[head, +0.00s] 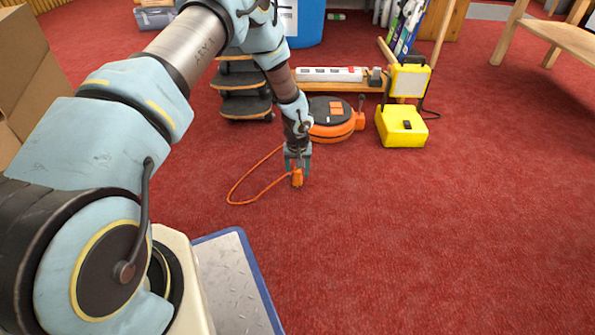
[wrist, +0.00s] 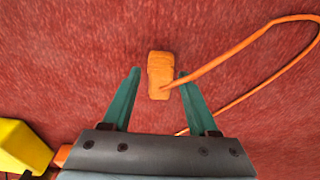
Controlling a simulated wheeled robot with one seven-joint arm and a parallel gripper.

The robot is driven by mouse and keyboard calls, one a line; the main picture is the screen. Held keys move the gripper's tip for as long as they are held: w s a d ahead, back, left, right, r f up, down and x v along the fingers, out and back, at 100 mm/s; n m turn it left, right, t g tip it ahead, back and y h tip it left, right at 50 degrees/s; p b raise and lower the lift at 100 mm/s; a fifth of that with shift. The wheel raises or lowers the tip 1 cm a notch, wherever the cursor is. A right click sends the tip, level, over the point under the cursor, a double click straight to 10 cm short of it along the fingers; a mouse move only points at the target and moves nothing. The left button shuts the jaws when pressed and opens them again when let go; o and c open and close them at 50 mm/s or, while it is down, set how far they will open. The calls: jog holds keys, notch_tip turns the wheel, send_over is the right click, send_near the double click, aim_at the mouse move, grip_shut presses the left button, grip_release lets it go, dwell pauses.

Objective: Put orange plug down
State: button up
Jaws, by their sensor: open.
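The orange plug (wrist: 160,72) is on the red carpet between and just beyond the fingertips of my gripper (wrist: 158,75) in the wrist view. The two green fingers are spread, with a gap on each side of the plug. In the head view the plug (head: 298,178) shows just below my gripper (head: 297,165). Its orange cord (head: 240,187) loops out to the left over the carpet and back toward the orange cable reel (head: 333,120).
A yellow work light (head: 402,125) stands right of the reel. A white power strip (head: 330,74) lies on a wooden plank behind. Dark stacked dollies (head: 245,100) stand at the back left. The red carpet in front and to the right is clear.

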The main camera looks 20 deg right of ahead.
notch_tip(320, 180, up, 13)
jog(key=s+p, duration=0.1)
jog(key=p, duration=0.5)
jog(key=w+a+r+n, duration=0.2)
jog(key=w+a+r, duration=0.1)
jog(key=a+r, duration=1.5)
jog(key=s+a+r+n, duration=0.1)
jog(key=s+a+r, duration=0.4)
jog(key=a, duration=0.4)
jog(key=s+a+r, duration=0.4)
jog(key=s+a, duration=0.4)
jog(key=a, duration=0.1)
jog(key=shift+a+r+n, duration=0.35)
jog(key=shift+r+n, duration=0.05)
